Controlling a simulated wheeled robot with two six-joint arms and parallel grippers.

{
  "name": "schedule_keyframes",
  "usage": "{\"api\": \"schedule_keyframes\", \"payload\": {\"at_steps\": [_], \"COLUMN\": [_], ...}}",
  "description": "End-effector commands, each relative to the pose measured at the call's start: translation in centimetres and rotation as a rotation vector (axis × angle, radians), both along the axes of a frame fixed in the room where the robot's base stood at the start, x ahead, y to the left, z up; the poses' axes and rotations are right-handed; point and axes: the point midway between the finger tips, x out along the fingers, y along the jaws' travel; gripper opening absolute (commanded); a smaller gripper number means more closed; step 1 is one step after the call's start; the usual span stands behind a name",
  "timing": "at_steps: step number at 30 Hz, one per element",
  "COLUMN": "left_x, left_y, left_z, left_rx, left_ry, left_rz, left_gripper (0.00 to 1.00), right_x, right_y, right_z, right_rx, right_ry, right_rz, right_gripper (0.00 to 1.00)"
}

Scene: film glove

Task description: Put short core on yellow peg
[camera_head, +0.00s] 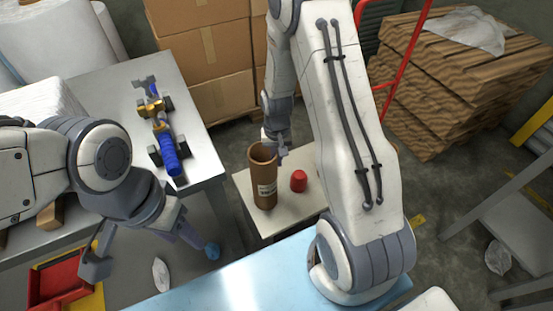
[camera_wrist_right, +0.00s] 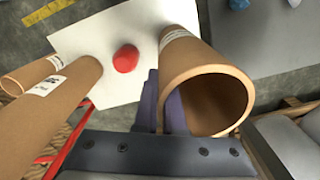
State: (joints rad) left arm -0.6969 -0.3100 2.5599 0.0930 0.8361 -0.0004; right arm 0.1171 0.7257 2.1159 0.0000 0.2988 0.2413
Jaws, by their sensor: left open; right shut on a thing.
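My right gripper (camera_wrist_right: 165,85) is shut on the rim of a brown cardboard core (camera_head: 264,185), with one finger inside its opening and one outside. The core also shows in the right wrist view (camera_wrist_right: 205,75), with a white label on its side. It is upright over the small pale table; I cannot tell whether its base touches. My left gripper (camera_head: 150,250) is open and empty over the grey surface at lower left. Two more cores (camera_wrist_right: 55,100) (camera_wrist_right: 20,80) show in the wrist view. I cannot make out a yellow peg.
A red plug (camera_head: 298,181) is on the small pale table (camera_head: 245,183) beside the held core. A blue rounded thing (camera_head: 212,251) lies near my left gripper. A red tray (camera_head: 55,285) is at lower left.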

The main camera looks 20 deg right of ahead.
Motion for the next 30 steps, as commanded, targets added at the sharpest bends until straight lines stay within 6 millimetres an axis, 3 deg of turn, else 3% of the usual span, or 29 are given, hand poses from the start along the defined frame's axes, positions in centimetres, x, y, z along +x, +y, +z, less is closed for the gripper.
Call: {"api": "schedule_keyframes", "payload": {"at_steps": [3,4,6,18,30], "left_x": [0.0,0.0,0.0,0.0,0.0], "left_y": [0.0,0.0,0.0,0.0,0.0], "left_z": [-0.3,-0.2,-0.1,0.2,1.4], "left_rx": [0.0,0.0,0.0,0.0,0.0], "left_ry": [0.0,0.0,0.0,0.0,0.0], "left_rz": [0.0,0.0,0.0,0.0,0.0], "left_gripper": [0.5,0.5,0.5,0.5,0.5], "right_x": [0.0,0.0,0.0,0.0,0.1], "right_y": [0.0,0.0,0.0,0.0,0.0], "right_z": [-0.4,-0.3,-0.3,0.6,8.6], "right_rx": [0.0,0.0,0.0,-0.001,-0.001], "right_ry": [0.0,0.0,0.0,-0.002,-0.005], "right_rz": [0.0,0.0,0.0,0.0,0.0], "right_gripper": [0.0,0.18,0.37,0.37,0.37]}}
